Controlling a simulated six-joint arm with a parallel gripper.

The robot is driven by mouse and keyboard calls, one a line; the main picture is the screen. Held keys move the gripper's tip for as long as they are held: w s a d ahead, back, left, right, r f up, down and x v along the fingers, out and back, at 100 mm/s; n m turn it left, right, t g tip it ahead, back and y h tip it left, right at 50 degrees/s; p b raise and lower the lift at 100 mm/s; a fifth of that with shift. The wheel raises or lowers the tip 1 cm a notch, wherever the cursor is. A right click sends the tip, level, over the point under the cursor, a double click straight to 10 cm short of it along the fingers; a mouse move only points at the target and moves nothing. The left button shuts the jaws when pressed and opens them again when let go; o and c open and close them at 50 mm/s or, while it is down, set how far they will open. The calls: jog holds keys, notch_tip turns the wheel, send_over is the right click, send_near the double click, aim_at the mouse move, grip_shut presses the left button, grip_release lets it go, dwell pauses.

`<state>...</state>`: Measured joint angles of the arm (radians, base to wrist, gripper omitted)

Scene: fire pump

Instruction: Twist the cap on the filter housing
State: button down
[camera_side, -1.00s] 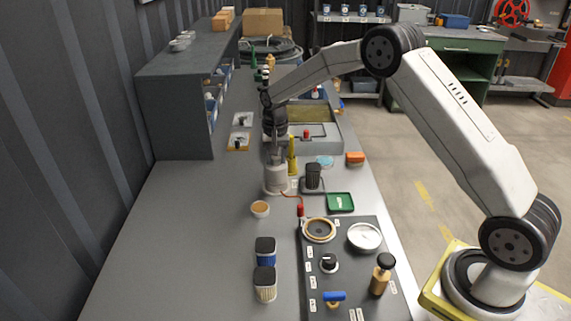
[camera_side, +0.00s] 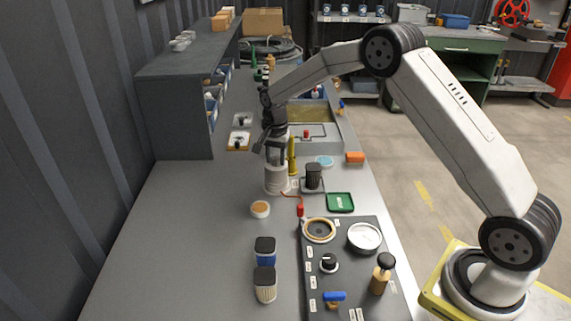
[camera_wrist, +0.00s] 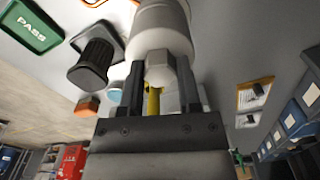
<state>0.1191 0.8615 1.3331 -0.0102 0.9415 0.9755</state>
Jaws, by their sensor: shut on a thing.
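The filter housing (camera_side: 276,183) is a white upright cylinder on the bench, left of a dark ribbed cylinder. In the wrist view its white body (camera_wrist: 162,28) fills the top middle. A pale faceted cap (camera_wrist: 160,70) sits on its end. My gripper (camera_side: 276,155) points down at the top of the housing from above. In the wrist view my gripper (camera_wrist: 160,90) has one dark finger on each side of the cap and is shut on it. The fingers hide the cap's sides.
The dark ribbed cylinder (camera_side: 313,177) stands close on the right, and a yellow cone-like item (camera_side: 292,158) stands just behind.

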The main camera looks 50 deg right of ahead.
jog(key=shift+r+m, duration=0.1)
jog(key=shift+m, duration=0.4)
jog(key=shift+m, duration=0.3)
jog(key=m, duration=0.4)
jog(key=shift+m, duration=0.3)
jog(key=shift+m, duration=0.3)
jog(key=shift+m, duration=2.6)
grip_release()
